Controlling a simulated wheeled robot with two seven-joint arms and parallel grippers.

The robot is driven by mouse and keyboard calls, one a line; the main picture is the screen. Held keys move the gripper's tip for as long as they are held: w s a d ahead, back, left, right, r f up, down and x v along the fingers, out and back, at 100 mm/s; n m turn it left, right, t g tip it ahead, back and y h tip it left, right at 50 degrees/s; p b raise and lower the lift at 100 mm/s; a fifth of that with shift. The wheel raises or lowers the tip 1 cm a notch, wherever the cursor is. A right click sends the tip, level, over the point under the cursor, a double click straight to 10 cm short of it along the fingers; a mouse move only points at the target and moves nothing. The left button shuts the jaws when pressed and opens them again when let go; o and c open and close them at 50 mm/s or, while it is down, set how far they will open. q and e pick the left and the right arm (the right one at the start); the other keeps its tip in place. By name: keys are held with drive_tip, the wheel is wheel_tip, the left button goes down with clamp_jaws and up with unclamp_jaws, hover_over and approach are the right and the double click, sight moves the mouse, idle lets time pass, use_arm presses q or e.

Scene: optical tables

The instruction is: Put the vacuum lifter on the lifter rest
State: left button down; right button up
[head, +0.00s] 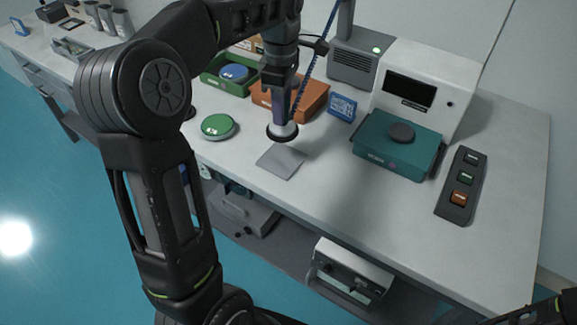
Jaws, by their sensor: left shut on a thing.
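The vacuum lifter (280,113) has a dark purple-blue body and a pale, dark-rimmed suction cup at its lower end. My left gripper (280,84) points down and is shut on the upper part of the lifter, which hangs upright. The cup is just above the table or touching it; I cannot tell which. A flat grey square plate (281,161) lies in front of the cup. I cannot tell whether this plate is the lifter rest; no other rest shows clearly.
An orange-brown bin (313,97) and a green bin (221,85) with a blue disc stand behind. A green disc (218,126) lies left. A teal box (392,150), a white machine (430,85) and a button panel (461,186) stand right. The front middle of the table (335,190) is clear.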

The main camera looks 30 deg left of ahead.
sight(281, 128)
use_arm(q)
drive_tip(key=shift+w+a+f, duration=0.1)
drive_tip(key=shift+a+f, duration=0.1)
drive_tip(key=shift+a, duration=0.25)
drive_tip(key=shift+d+r, duration=0.1)
drive_tip(key=shift+d, duration=0.1)
drive_tip(key=shift+f+p, duration=0.3)
drive_tip(key=shift+f, duration=2.85)
drive_tip(key=shift+f, duration=0.1)
drive_tip(key=shift+f, duration=1.75)
drive_tip(key=shift+f, duration=0.2)
drive_tip(key=c, duration=1)
unclamp_jaws()
